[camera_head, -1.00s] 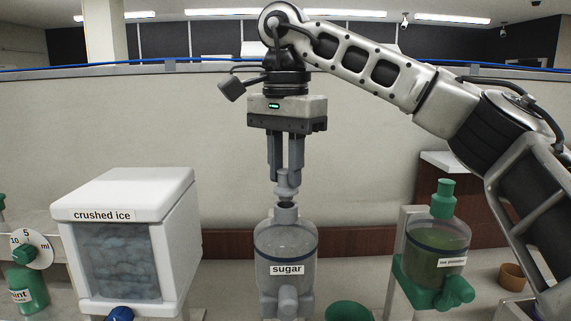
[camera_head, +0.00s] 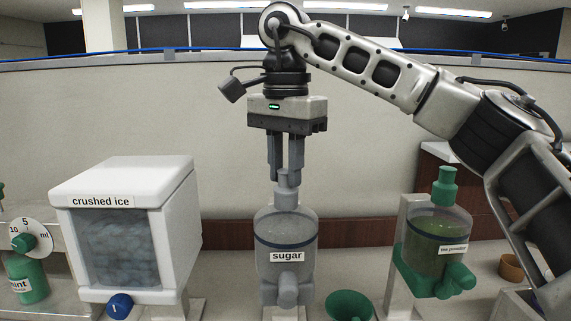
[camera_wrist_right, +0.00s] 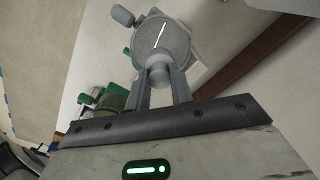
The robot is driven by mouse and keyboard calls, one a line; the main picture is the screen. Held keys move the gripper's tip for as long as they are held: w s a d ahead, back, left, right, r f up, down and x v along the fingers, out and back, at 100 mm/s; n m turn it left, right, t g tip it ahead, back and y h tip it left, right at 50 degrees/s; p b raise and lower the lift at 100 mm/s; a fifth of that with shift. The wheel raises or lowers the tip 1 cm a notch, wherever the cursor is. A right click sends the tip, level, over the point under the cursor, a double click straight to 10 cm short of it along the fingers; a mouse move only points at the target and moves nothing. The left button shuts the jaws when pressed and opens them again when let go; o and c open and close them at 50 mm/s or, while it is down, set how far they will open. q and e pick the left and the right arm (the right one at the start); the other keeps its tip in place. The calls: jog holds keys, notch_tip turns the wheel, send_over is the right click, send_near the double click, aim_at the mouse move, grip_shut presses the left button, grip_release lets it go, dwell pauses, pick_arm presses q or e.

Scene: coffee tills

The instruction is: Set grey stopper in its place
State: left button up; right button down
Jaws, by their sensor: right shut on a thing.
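The grey stopper (camera_head: 285,188) stands upright at the top of the clear sugar dispenser (camera_head: 286,232), and it appears to sit in the neck. My right gripper (camera_head: 286,176) is above the dispenser, pointing down, with its fingers shut on the stopper. In the right wrist view the two fingers (camera_wrist_right: 160,90) close around the stopper (camera_wrist_right: 158,74), with the dispenser's round top (camera_wrist_right: 162,42) just beyond. The neck's rim is hidden there, so how deep the stopper sits is hard to tell. My left gripper is not in view.
A white crushed ice box (camera_head: 125,230) stands left of the dispenser. A green-stoppered powder dispenser (camera_head: 437,240) stands to the right, with a green funnel-like bowl (camera_head: 349,305) between. A mint bottle (camera_head: 28,280) is at far left. A low wall runs behind.

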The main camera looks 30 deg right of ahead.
jog(key=shift+f, duration=0.1)
jog(key=c, duration=1.1)
grip_release()
jog(key=shift+c, duration=0.2)
notch_tip(320, 180, up, 6)
jog(key=shift+f+p, duration=0.2)
jog(key=shift+p, duration=0.8)
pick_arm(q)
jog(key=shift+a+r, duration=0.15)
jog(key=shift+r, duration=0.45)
pick_arm(e)
notch_tip(320, 180, up, 10)
jog(key=shift+r, duration=0.25)
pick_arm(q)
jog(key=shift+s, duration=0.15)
pick_arm(e)
jog(key=shift+f, duration=0.1)
